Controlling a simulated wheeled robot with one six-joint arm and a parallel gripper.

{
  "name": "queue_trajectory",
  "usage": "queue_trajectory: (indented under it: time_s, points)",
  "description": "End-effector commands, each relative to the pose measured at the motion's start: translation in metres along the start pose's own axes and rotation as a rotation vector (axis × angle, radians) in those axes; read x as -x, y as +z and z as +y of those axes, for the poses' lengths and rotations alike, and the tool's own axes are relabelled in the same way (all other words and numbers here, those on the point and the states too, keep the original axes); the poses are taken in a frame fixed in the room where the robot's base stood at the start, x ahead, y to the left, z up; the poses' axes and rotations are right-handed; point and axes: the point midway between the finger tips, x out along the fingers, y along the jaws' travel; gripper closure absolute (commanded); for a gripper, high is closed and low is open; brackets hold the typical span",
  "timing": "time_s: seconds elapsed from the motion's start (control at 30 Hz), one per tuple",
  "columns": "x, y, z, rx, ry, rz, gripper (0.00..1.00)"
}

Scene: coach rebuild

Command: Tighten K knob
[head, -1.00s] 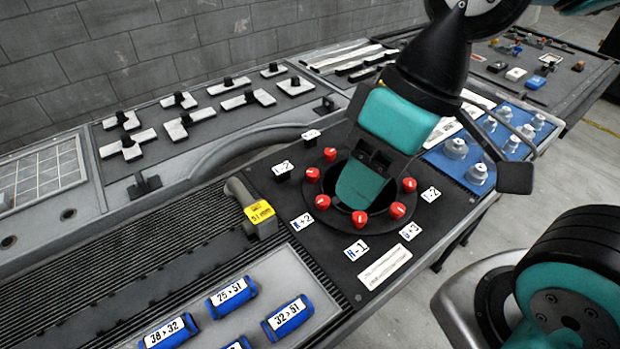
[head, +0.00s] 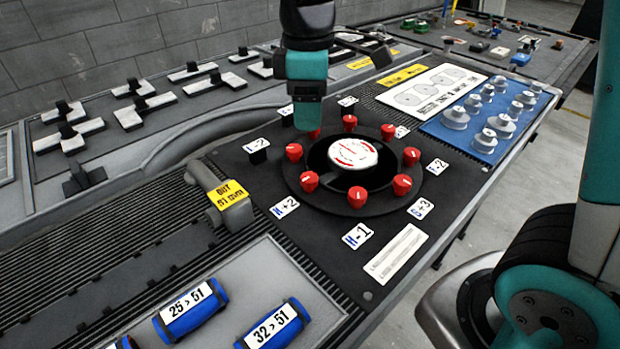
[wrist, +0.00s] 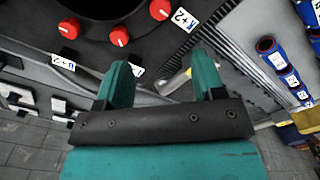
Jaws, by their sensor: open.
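Several red knobs stand in a ring around a round black flange (head: 380,200) on the dark panel; a white disc with red print (head: 352,153) sits at its centre. The knob (head: 309,181) at the near left stands by a label (head: 284,207) that seems to read K+2; its letter is blurred. My gripper (head: 308,122) hangs over the ring's back left, hiding part of a red knob (head: 313,133). In the wrist view, its teal fingers (wrist: 163,72) are apart and empty. Several red knobs (wrist: 119,36) lie beyond the fingertips there, with a label partly behind the left finger.
A grey handle with a yellow OUT tag (head: 229,195) rises left of the ring. Blue labelled cylinders (head: 190,308) lie in a tray at front left. A blue mat with metal parts (head: 475,135) is at right. A white card (head: 397,252) lies in front.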

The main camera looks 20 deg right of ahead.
Motion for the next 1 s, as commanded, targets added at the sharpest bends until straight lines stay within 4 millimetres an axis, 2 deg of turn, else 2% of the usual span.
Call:
queue_trajectory:
  time_s: [0.1,0.5,0.7,1.0]
  points:
    - [-0.03,0.001,-0.001,-0.002,-0.005,-0.004,0.38]
    - [-0.117,0.002,-0.001,-0.004,-0.004,-0.002,0.38]
    - [-0.139,0.001,0.0,-0.004,-0.002,0.0,0.38]
    - [-0.144,0.001,0.0,-0.004,0.0,0.001,0.38]
